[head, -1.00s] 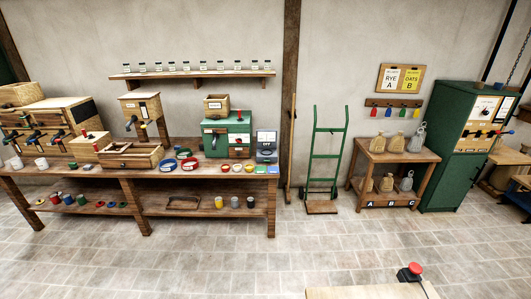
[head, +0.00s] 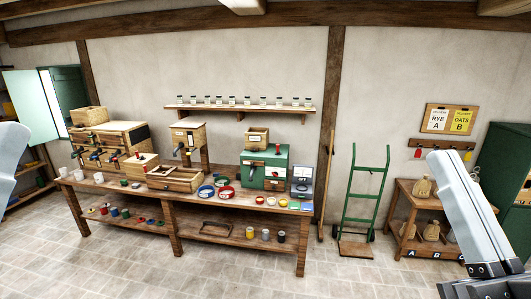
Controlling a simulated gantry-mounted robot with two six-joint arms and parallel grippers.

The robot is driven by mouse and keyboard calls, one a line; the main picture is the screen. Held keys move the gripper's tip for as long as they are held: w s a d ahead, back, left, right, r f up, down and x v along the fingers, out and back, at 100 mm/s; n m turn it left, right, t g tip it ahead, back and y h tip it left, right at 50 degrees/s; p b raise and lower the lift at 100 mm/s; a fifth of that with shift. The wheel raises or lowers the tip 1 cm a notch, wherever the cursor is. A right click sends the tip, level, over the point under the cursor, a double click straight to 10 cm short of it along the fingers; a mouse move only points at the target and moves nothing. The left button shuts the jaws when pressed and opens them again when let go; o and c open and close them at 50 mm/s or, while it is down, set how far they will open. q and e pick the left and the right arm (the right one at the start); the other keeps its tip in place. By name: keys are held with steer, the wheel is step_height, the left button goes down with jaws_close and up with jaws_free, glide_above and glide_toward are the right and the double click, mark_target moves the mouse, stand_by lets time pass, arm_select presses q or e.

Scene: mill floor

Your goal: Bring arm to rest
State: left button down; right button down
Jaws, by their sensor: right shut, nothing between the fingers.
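My right gripper (head: 445,165) is at the right of the head view, its pale grey fingers pointing up and slightly left. It is shut and holds nothing. It appears in front of the small sack table (head: 402,190) and hides part of it; I see no contact. A pale grey part of my left arm (head: 10,145) shows at the left edge. The left gripper's fingers cannot be made out there.
A long wooden workbench (head: 235,210) with boxes, bowls and machines stands left and centre. A green hand truck (head: 366,195) leans by the wall post. A green cabinet (head: 503,165) stands at right. The tiled floor (head: 120,265) in front is clear.

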steer(key=s+r+t, duration=0.2)
steer(key=s+r, duration=0.2)
steer(key=s, duration=0.1)
steer(key=shift+s+d+m, duration=0.15)
steer(key=shift+d+m, duration=0.05)
steer(key=shift+m, duration=0.2)
stand_by(0.4)
